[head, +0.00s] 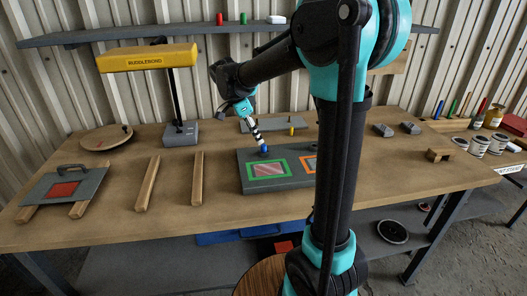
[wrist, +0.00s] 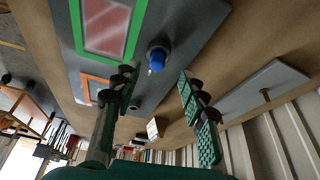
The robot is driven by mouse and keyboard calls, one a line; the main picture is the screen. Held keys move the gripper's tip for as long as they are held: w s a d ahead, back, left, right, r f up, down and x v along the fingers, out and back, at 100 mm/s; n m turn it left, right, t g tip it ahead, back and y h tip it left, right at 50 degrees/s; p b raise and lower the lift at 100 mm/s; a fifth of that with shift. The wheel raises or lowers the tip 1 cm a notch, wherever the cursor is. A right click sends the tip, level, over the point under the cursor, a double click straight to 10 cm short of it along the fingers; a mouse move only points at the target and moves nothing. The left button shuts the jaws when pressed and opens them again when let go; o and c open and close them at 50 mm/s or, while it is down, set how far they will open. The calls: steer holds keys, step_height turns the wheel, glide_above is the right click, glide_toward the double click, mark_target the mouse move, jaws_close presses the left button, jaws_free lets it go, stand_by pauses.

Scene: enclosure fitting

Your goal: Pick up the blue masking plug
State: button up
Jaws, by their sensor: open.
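The blue masking plug (wrist: 157,57) stands on the grey panel (wrist: 190,22), beside the green-framed window. In the head view the plug (head: 264,149) is at the back edge of the panel (head: 306,181), just below my gripper (head: 258,140). In the wrist view my gripper (wrist: 157,80) is open, with one finger on each side of the picture and the plug beyond the tips, between them. The fingers hold nothing. Whether a fingertip touches the plug cannot be told.
A green frame (head: 250,171) and an orange frame (head: 306,165) lie on the panel. A yellow lamp (head: 147,57) and wooden bars (head: 197,178) are to the left. Bare bench lies in front.

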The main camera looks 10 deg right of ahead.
mark_target(262, 146)
steer(key=shift+d+x, duration=0.1)
steer(key=shift+x, duration=1.2)
steer(key=shift+d+x, duration=0.15)
steer(key=shift+x, duration=1.15)
steer(key=shift+s+r, duration=0.15)
steer(key=c, duration=0.9)
